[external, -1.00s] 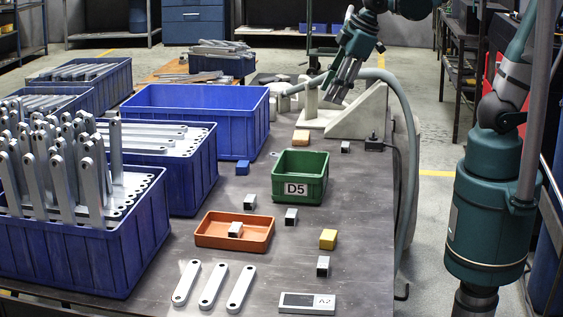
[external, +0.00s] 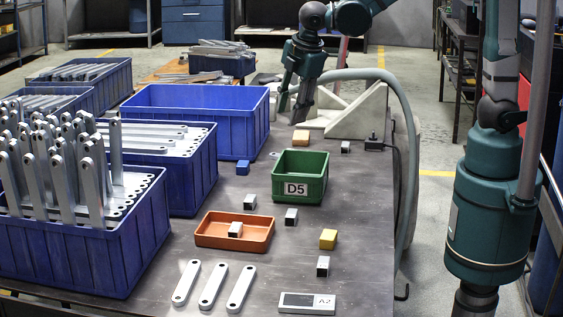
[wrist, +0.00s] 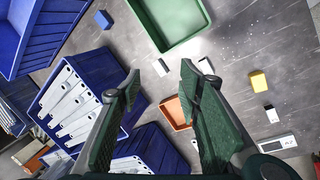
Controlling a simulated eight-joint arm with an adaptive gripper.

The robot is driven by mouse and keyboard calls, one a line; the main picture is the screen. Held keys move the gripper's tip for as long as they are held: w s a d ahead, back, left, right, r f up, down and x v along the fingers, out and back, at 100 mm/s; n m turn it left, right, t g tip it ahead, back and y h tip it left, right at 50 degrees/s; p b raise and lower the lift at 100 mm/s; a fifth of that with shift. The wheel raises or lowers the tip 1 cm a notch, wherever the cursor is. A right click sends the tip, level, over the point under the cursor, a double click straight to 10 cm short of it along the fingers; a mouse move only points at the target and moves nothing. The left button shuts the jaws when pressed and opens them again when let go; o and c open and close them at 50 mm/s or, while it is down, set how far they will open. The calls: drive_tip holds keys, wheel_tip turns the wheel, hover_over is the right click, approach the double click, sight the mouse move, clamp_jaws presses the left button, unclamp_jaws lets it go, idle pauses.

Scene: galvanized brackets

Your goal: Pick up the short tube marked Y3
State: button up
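My gripper (external: 293,108) is open and empty, above the table behind the green bin. In the wrist view its fingers (wrist: 160,74) are spread, with a tube (wrist: 160,67) between the tips and another tube (wrist: 205,66) just past the right fingertip.
The green bin (external: 301,190) is labelled D5. The orange tray (external: 212,240), yellow block (external: 328,239), blue block (external: 242,167), orange block (external: 301,138) and A2 plate (external: 307,303) are on the table. Large blue crates (external: 185,185) line the left. Flat bars (external: 212,287) lie in front.

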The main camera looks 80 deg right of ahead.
drive_tip(key=w+a+f+n+g+h, duration=0.1)
drive_tip(key=w+a+f+n+g, duration=0.2)
drive_tip(key=w+f, duration=0.55)
drive_tip(key=n+h, duration=0.1)
drive_tip(key=n, duration=0.3)
approach(249, 199)
drive_tip(key=shift+s+f+h, duration=0.2)
drive_tip(key=shift+f+h, duration=0.1)
drive_tip(key=shift+f, duration=0.3)
drive_tip(key=shift+x, duration=1.3)
drive_tip(key=shift+b+x, duration=0.75)
drive_tip(key=shift+x, duration=1.85)
drive_tip(key=shift+w, duration=0.15)
